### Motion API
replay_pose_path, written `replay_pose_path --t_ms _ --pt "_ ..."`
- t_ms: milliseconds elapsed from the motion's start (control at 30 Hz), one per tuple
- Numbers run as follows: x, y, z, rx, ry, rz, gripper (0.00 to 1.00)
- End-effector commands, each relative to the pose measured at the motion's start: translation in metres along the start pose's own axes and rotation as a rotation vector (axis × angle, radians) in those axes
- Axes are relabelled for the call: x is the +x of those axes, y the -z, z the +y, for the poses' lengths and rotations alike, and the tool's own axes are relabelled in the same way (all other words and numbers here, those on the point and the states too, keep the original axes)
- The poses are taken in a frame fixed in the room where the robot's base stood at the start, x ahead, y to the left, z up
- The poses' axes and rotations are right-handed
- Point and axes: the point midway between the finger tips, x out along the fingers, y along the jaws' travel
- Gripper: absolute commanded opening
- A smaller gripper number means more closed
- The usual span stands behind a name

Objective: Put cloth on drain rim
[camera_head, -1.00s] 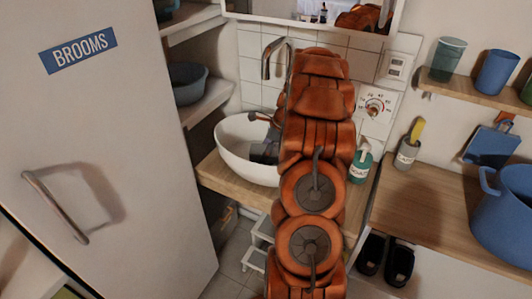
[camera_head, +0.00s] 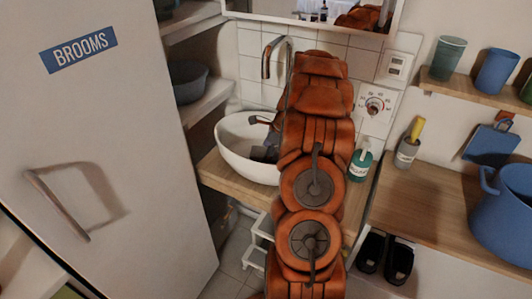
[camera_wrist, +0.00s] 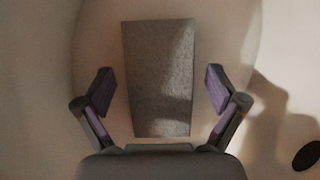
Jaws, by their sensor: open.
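A flat grey cloth (camera_wrist: 161,100) lies inside the white basin, shown nearly upright in the wrist view. My gripper (camera_wrist: 159,78) is open, with one finger on each side of the cloth and a gap between each finger and its edges. In the head view the cloth (camera_head: 262,154) is a small dark patch in the basin, partly hidden by my orange arm. A dark round spot (camera_wrist: 307,156), which looks like the drain, sits at the right edge of the wrist view. Its rim cannot be made out clearly.
The white basin (camera_head: 235,150) stands on a wooden counter (camera_head: 222,180) below a curved tap (camera_head: 270,60). A green soap bottle (camera_head: 360,162) stands right of my arm. A brooms cabinet (camera_head: 130,200) fills the left. A blue pot (camera_head: 505,215) stands at right.

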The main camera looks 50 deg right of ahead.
Motion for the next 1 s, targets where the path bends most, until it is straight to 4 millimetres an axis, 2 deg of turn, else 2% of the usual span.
replay_pose_path --t_ms 167,267,700,900,1000 --pt "-0.004 -0.001 -0.001 -0.001 0.002 0.000 0.95" --pt "-0.014 -0.001 -0.001 0.000 0.003 0.000 0.95" --pt "-0.094 -0.001 -0.001 -0.001 0.004 0.000 0.95" --pt "-0.116 -0.001 0.000 -0.001 0.002 0.001 0.95" --pt "-0.121 -0.001 -0.001 -0.001 0.003 0.001 0.95"
